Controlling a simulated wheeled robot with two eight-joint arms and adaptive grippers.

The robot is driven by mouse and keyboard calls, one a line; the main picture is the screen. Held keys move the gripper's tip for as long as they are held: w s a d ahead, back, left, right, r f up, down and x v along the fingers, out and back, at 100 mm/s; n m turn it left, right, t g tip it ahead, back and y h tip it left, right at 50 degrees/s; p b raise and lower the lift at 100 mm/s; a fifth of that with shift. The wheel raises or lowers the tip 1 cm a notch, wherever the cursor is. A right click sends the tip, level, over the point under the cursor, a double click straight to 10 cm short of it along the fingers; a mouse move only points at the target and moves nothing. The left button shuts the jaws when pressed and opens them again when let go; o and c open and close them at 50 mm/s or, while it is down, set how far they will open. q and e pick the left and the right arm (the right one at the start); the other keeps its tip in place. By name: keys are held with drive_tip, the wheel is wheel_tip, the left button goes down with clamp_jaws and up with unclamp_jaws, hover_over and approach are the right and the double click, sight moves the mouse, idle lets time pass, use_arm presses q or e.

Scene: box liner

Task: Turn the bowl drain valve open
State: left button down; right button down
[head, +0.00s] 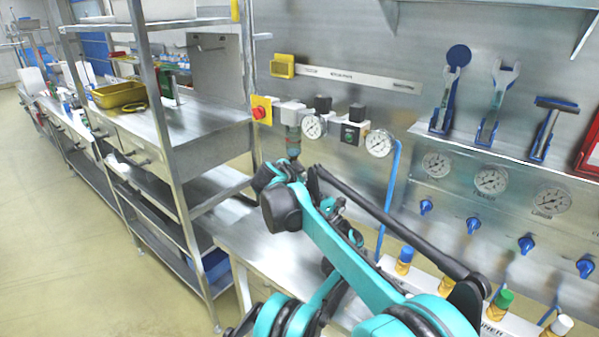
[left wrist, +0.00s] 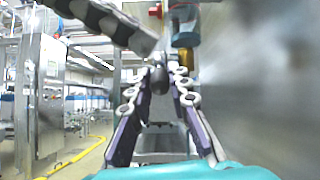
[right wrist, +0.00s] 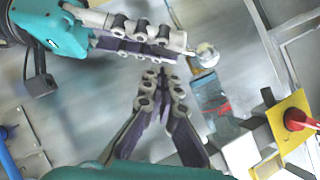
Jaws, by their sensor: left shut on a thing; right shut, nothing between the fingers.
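The filter bowl (head: 293,142) hangs below the wall-mounted air unit; it also shows in the left wrist view (left wrist: 185,34) and the right wrist view (right wrist: 214,97). The drain valve, a small pale knob (right wrist: 206,56), sits at the bowl's end in the right wrist view. My left gripper (right wrist: 186,51) reaches it from the left, shut on the drain valve. Its fingers hide part of the knob, so its turn position cannot be read. My right gripper (right wrist: 161,75) is shut and empty, beside the left fingers and apart from the bowl. In the head view it shows beneath the bowl (head: 272,177).
A red knob on a yellow plate (head: 261,110) is left of the bowl. Gauges (head: 313,126) and a blue hose (head: 390,195) are to the right. A steel shelf rack (head: 165,130) stands close on the left. A steel bench (head: 265,250) lies below.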

drive_tip(key=shift+w+a+f, duration=0.3)
drive_tip(key=shift+w+f, duration=0.1)
drive_tip(key=shift+f, duration=0.3)
use_arm(q)
drive_tip(key=shift+d+r, duration=0.1)
drive_tip(key=shift+d, duration=0.05)
use_arm(e)
drive_tip(key=shift+w+a+f, duration=0.1)
drive_tip(key=shift+w+f, duration=0.05)
drive_tip(key=shift+f, duration=0.35)
use_arm(q)
drive_tip(key=c, duration=1.4)
unclamp_jaws()
use_arm(e)
drive_tip(key=shift+a, duration=0.2)
drive_tip(key=shift+d, duration=0.1)
